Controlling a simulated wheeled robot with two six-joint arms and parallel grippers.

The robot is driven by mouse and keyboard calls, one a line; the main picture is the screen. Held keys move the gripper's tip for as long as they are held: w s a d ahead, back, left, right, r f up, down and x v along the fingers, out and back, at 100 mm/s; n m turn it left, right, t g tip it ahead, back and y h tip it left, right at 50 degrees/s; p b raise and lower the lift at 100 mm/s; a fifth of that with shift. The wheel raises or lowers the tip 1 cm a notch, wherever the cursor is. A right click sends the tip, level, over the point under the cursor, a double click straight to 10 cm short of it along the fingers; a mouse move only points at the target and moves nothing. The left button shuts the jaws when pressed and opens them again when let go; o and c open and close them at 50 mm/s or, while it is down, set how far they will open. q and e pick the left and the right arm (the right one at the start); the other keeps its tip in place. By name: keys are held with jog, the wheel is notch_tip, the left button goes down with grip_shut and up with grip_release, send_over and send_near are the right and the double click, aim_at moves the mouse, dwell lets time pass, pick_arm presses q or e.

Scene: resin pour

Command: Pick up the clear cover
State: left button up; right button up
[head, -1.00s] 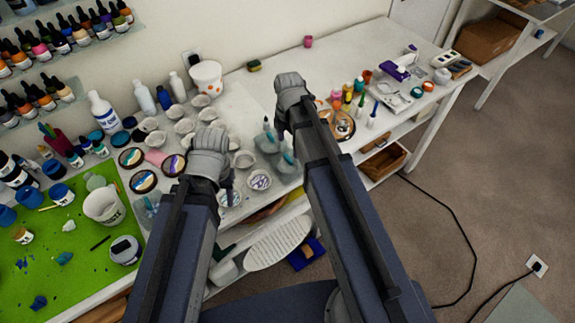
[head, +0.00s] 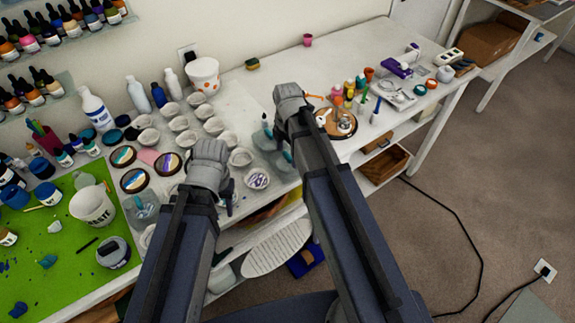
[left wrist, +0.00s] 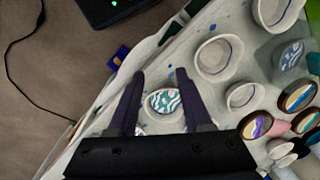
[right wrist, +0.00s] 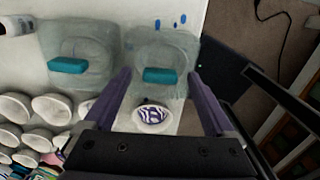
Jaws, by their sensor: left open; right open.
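Two clear covers with teal grips lie side by side on the white table. The right wrist view shows a near cover (right wrist: 178,52) and a second cover (right wrist: 78,42) to its left. In the head view they stand beside my right gripper (head: 291,112), partly hidden by its arm. My left gripper (head: 226,190) is open. In its wrist view a teal-and-white patterned bowl (left wrist: 163,102) shows between its fingers.
A purple-patterned bowl (head: 257,178) sits near the front edge between my grippers. Several pale cups (head: 179,124) stand behind. A green mat (head: 50,265) with a white cup (head: 92,206) is at left. Bare table (head: 350,52) lies at the back right.

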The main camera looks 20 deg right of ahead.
grip_shut()
dwell(0.7)
